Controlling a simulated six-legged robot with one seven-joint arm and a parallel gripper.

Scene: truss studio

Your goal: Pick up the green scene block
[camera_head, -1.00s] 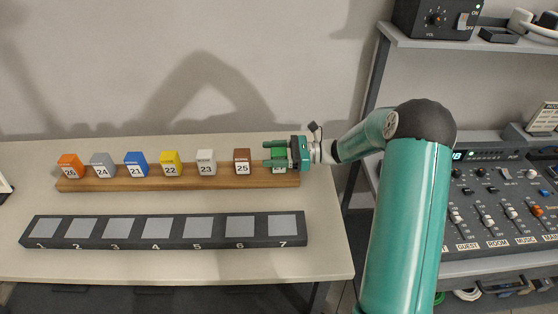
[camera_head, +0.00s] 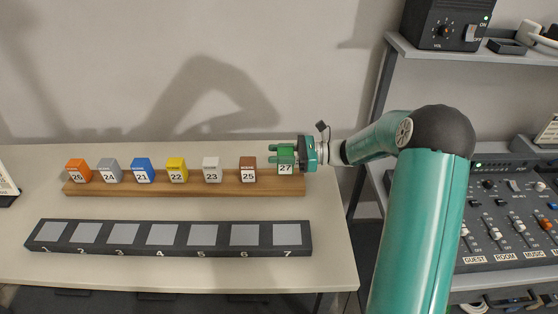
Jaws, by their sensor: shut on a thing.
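The green scene block (camera_head: 285,169), numbered 27, is at the right end of the wooden rail (camera_head: 190,190). My gripper (camera_head: 285,155) reaches in from the right and is shut on the green block. The block is upright, with its number facing the camera. It appears slightly raised at the rail, but I cannot tell whether its base is clear of the wood. My gripper's fingers cover its upper part.
Orange (camera_head: 78,171), grey (camera_head: 110,170), blue (camera_head: 142,170), yellow (camera_head: 176,169), white (camera_head: 211,169) and brown (camera_head: 248,169) blocks stand on the rail to the left. A dark tray (camera_head: 30,236) with numbered grey squares lies in front. A mixer (camera_head: 505,225) and shelf (camera_head: 470,53) stand at right.

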